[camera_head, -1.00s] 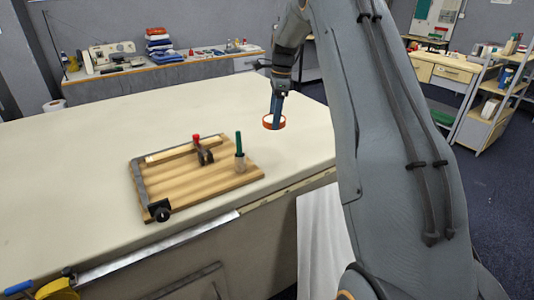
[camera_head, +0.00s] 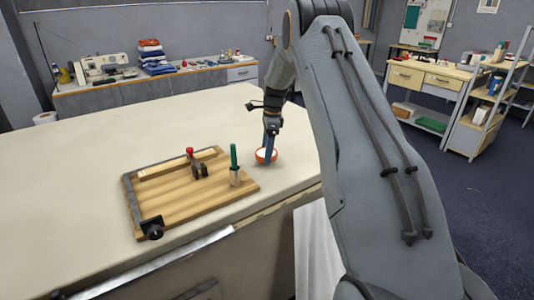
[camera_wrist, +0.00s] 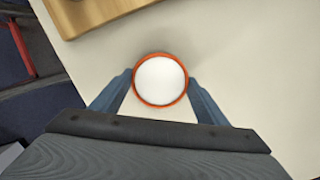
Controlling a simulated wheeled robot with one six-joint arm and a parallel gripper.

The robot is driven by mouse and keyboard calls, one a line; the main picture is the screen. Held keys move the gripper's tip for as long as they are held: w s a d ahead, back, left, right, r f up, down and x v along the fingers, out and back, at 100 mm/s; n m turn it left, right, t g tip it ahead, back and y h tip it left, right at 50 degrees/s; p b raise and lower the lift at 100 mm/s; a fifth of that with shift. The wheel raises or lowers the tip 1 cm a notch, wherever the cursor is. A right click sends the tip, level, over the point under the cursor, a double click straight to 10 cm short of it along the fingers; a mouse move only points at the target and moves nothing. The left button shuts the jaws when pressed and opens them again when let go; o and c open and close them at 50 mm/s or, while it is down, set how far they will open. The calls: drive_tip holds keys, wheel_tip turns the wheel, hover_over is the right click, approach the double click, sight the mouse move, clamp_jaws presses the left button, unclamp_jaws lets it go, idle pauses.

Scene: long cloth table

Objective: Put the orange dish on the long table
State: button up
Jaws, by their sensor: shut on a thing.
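The orange dish (camera_head: 262,158) is a small round bowl with an orange rim and a white inside. My gripper (camera_head: 268,150) points down and is shut on it, at the right part of the long table (camera_head: 90,180). In the wrist view the dish (camera_wrist: 160,80) sits between the two blue fingers of my gripper (camera_wrist: 160,90), with pale table top around it. The dish is at or just above the table top; I cannot tell whether it touches.
A wooden board (camera_head: 185,205) with a red-knobbed clamp (camera_head: 194,165) lies left of the dish. A green-handled tool (camera_head: 234,165) stands on its right end. The table's front edge is near. Clear cloth lies behind the board.

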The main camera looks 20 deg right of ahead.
drive_tip(key=shift+f, duration=0.95)
drive_tip(key=shift+f, duration=0.15)
drive_tip(key=o, duration=1.5)
wheel_tip(320, 180, up, 12)
drive_tip(key=d+b, duration=0.1)
drive_tip(key=b, duration=0.3)
drive_tip(key=s+a+f+n, duration=0.2)
drive_tip(key=s+a+n, duration=0.3)
drive_tip(key=s, duration=0.7)
drive_tip(key=s+a+f+n+h, duration=0.1)
drive_tip(key=s+a+f+n, duration=0.1)
drive_tip(key=s+a+n, duration=0.4)
drive_tip(key=s+a+f+n, duration=0.3)
drive_tip(key=s+n, duration=0.7)
drive_tip(key=s, duration=0.9)
drive_tip(key=shift+s+a+t, duration=0.25)
drive_tip(key=shift+a+t, duration=0.15)
drive_tip(key=shift+a, duration=0.8)
drive_tip(key=shift+s, duration=0.1)
